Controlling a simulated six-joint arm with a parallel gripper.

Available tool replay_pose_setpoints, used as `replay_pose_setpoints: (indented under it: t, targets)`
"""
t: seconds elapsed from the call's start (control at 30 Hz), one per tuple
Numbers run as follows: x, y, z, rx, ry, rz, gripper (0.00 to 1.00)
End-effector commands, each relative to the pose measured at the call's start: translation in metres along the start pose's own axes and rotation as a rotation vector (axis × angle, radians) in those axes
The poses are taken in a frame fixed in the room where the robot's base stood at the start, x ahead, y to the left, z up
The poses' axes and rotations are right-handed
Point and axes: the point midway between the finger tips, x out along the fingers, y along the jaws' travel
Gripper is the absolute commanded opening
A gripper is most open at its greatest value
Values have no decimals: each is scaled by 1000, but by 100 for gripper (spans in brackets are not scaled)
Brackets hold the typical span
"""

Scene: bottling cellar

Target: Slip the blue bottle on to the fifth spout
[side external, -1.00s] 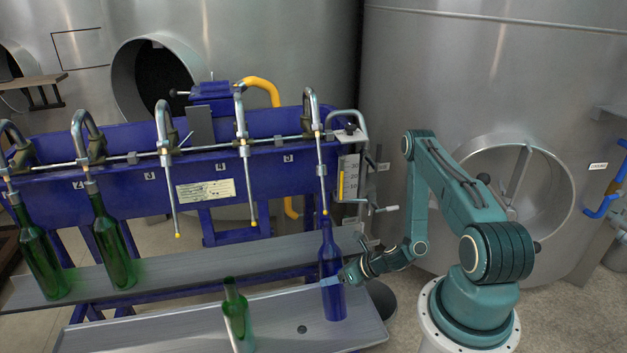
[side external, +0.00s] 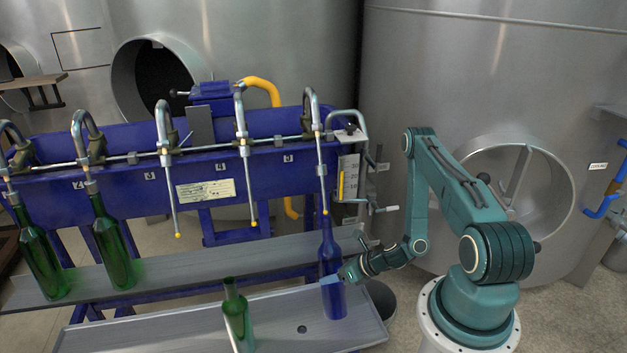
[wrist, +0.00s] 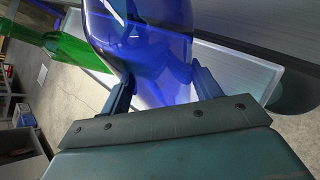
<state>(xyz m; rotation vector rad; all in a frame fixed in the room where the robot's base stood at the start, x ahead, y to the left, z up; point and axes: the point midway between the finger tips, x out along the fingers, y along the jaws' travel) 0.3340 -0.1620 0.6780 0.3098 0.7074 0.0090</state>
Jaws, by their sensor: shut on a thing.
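The blue bottle (side external: 329,258) is near the right end of the filler, tilted slightly, its neck leaning left. My gripper (side external: 345,276) is shut on its body from the right. The wrist view shows the blue bottle (wrist: 150,50) between the two fingers (wrist: 163,92). The fifth spout (side external: 321,170) is the rightmost thin tube, hanging down with a pale tip. The bottle's mouth is right at this tip; I cannot tell whether the tip is inside it or just above.
Green bottles stand at the first (side external: 42,262) and second (side external: 112,250) spouts. Another green bottle (side external: 237,315) stands on the front tray (side external: 300,330), left of the blue one. The third (side external: 171,200) and fourth (side external: 247,185) spouts hang free. A grey rail (side external: 190,262) runs behind.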

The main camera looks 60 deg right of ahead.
Motion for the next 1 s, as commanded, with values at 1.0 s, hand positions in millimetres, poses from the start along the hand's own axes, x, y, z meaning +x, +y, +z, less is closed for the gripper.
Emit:
replay_pose_setpoints:
  t: [1.0]
  targets:
    - [-13, 0, 33, -1, -3, 0, 26]
